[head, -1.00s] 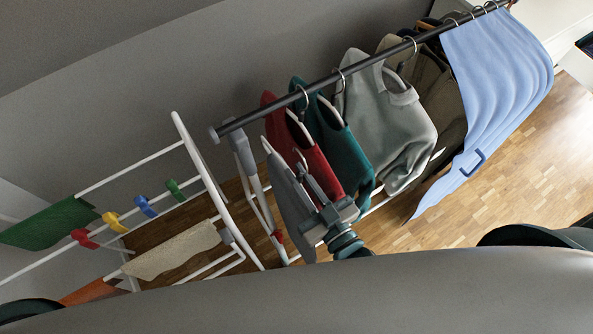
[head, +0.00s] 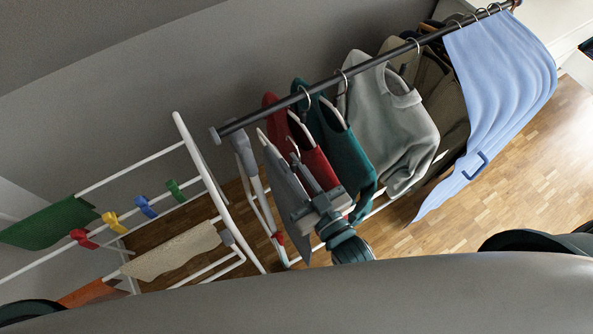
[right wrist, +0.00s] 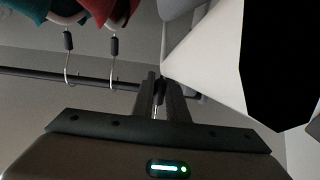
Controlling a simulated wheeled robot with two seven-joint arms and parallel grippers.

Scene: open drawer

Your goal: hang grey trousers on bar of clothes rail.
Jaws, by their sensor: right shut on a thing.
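The grey trousers (head: 287,183) hang folded on a white hanger, left of the red garment and below the bar's left end. My right gripper (head: 302,168) is shut on the hanger's hook, which is mostly hidden between the fingers. The dark bar (head: 270,108) of the clothes rail slopes up to the right. In the right wrist view the fingers (right wrist: 159,88) overlap the bar (right wrist: 30,77); I cannot tell whether the hook touches it. A large pale surface (right wrist: 205,65) fills the right side there. My left gripper is not in view.
Red (head: 312,150), teal (head: 330,135) and light grey (head: 385,120) garments hang right of the trousers, with blue cloth (head: 500,85) farther along. A white drying rack (head: 200,165) stands close on the left. The bar's left end stretch is bare.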

